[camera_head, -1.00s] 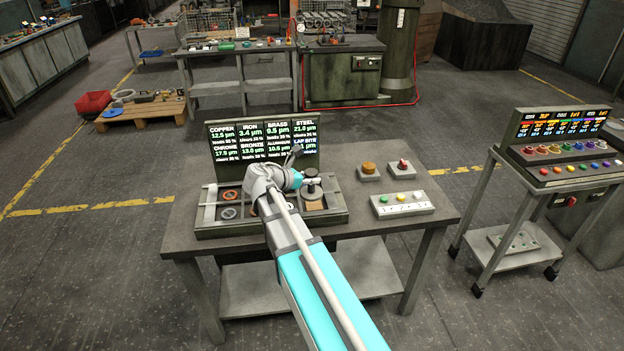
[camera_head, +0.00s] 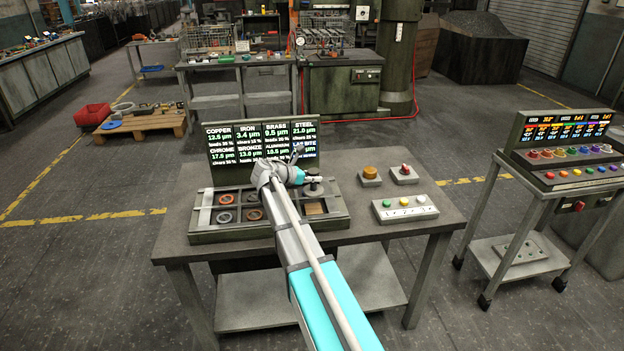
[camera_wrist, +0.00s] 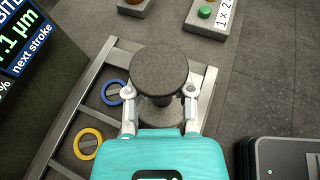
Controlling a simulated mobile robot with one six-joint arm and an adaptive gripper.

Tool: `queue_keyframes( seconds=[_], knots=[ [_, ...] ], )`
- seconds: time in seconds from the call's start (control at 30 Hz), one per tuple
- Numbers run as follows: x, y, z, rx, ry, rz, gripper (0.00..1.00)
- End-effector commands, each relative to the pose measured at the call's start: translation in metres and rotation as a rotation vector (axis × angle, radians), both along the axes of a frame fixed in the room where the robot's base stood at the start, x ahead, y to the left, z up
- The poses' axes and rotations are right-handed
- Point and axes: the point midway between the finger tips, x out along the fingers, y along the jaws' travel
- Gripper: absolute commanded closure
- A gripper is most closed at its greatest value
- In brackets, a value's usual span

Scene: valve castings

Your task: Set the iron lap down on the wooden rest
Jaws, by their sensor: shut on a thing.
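The iron lap is a dark round knob (camera_wrist: 159,70) over a post and a wider grey disc (camera_wrist: 160,118) in the wrist view. My gripper (camera_wrist: 160,92) is shut on it, one finger on each side below the knob. In the head view the lap (camera_head: 314,187) is upright at the right end of the tray (camera_head: 270,233).
Several rings, including an orange-brown one (camera_head: 226,198), lie in the tray's left compartments. A display panel (camera_head: 262,150) stands behind the tray. A button box (camera_head: 404,209) and two small pedestal buttons (camera_head: 371,175) are to the right. Bare table lies between them and the tray.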

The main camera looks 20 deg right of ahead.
Motion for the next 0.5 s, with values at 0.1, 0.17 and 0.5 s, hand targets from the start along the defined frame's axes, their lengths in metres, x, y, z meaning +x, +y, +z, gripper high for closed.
queue_keyframes(
  seconds=[0.1, 0.17, 0.5],
  knots=[
    [0.000, 0.000, 0.001, -0.003, 0.001, 0.000, 1.00],
    [0.000, 0.000, 0.001, -0.003, 0.000, 0.000, 1.00],
    [0.000, 0.000, -0.010, -0.002, 0.000, -0.001, 1.00]
  ],
)
